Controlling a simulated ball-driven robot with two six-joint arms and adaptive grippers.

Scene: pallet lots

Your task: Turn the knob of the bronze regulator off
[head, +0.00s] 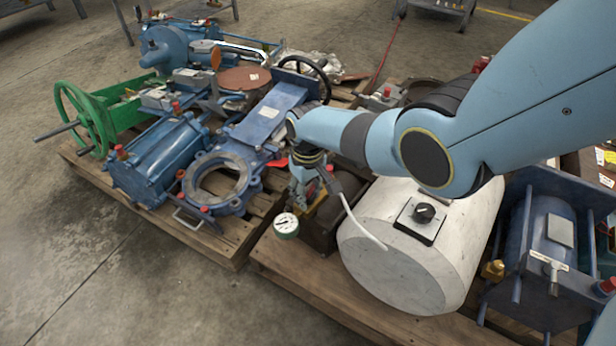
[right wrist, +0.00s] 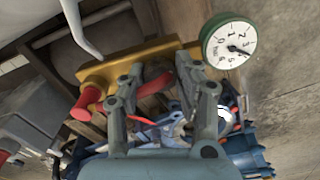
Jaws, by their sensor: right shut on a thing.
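The bronze regulator (head: 313,212) sits low between the blue valve gear and the white tank, largely hidden by my right arm. Its yellow-bronze body also shows in the right wrist view (right wrist: 125,64). A round green-rimmed gauge (right wrist: 228,42) with a white dial is beside the regulator. It also shows in the head view (head: 286,225). My left gripper is not in view.
A white tank (head: 385,265) with a black dial (head: 424,213) stands close on the right. A pale curved tube (head: 362,222) runs in front of it. Blue valve gear (head: 222,185) fills the left pallet (head: 225,245). Bare floor lies at lower left.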

